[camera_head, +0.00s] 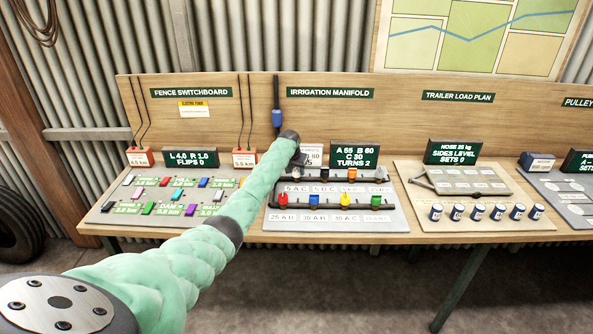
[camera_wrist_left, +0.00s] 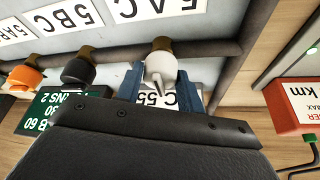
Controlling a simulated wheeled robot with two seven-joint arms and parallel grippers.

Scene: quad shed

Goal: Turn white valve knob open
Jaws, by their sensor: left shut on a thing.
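The white valve knob (camera_wrist_left: 160,66) sits on a dark pipe in the left wrist view, at the end of a row beside a black knob (camera_wrist_left: 78,70) and an orange knob (camera_wrist_left: 25,77). My left gripper (camera_wrist_left: 161,84) has its blue fingers on either side of the white knob and is shut on it. My right gripper is in neither view.
The manifold display (camera_head: 354,155) reads A 65, B 60, C 30, TURNS 2. Red (camera_head: 283,199), blue (camera_head: 314,200), yellow (camera_head: 345,200) and green (camera_head: 376,201) knobs line the lower pipe. The fence switchboard (camera_head: 110,212) is left; the trailer load plan board (camera_head: 410,205) is right.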

